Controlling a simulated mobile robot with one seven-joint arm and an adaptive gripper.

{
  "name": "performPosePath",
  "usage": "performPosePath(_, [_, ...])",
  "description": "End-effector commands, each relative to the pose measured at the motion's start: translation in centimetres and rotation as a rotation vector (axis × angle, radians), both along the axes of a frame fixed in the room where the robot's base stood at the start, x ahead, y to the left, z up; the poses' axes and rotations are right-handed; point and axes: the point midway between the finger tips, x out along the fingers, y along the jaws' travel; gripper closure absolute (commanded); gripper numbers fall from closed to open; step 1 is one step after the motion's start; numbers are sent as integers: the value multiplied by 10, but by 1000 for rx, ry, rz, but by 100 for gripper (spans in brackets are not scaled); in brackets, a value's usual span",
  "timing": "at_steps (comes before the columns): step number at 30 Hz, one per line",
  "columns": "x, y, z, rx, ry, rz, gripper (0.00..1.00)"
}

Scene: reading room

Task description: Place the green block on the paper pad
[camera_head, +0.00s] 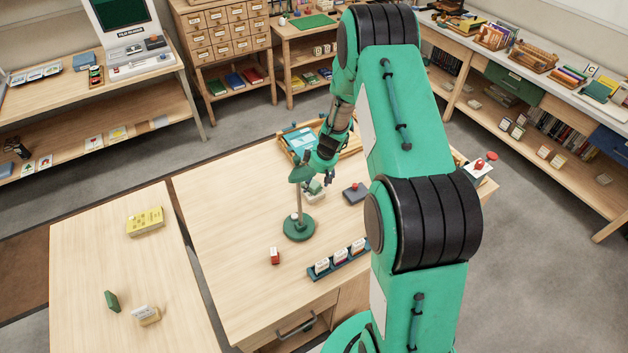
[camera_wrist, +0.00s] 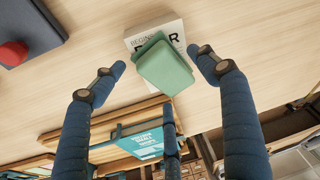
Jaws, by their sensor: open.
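A pale green block (camera_wrist: 165,68) with rounded corners lies over a white pad with printed letters (camera_wrist: 134,39), which looks like the paper pad. The block is turned at an angle to the pad; it seems to rest on it, but full contact cannot be seen. In the head view the green block (camera_head: 315,187) and white pad (camera_head: 317,197) are small and partly hidden near my gripper (camera_head: 323,176).
A green-based lamp (camera_head: 298,229) stands in front of the pad. A dark case with a red knob (camera_wrist: 14,53) lies beside it. A wooden tray (camera_wrist: 105,128) holds a teal book. A red block (camera_head: 274,256) and card rack (camera_head: 338,262) stand nearer. Table between them is bare.

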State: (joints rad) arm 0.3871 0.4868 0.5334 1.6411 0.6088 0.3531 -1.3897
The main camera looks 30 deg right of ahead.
Motion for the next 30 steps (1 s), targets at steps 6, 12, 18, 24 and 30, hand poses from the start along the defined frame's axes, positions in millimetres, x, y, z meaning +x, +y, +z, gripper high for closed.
performPosePath(6, [-5, -3, 22, -1, -3, -1, 27])
performPosePath(12, [-12, -6, 50, -1, -3, 0, 27])
performPosePath(18, [-19, -10, 80, -2, -3, 0, 27])
performPosePath(24, [-25, -13, 103, 0, -1, 0, 27])
performPosePath(30, [-29, -13, 114, 0, 0, 0, 27])
